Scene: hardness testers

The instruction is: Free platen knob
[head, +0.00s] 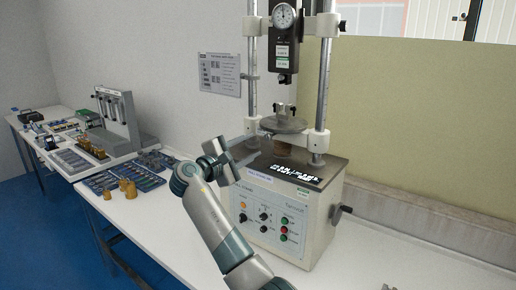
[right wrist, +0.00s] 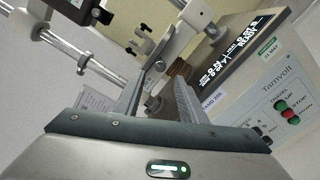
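In the right wrist view, a small metal knob-like part (right wrist: 158,66) shows beyond the gap between my open fingers (right wrist: 160,80). I cannot tell whether they touch it. My left gripper is not in view.
The tester's front panel carries several buttons and knobs (head: 264,215). A side handle (head: 345,209) sticks out at its right. Brass weights (head: 128,187) and trays of small parts (head: 115,177) lie on the table at left. A notice (head: 220,75) hangs on the wall.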

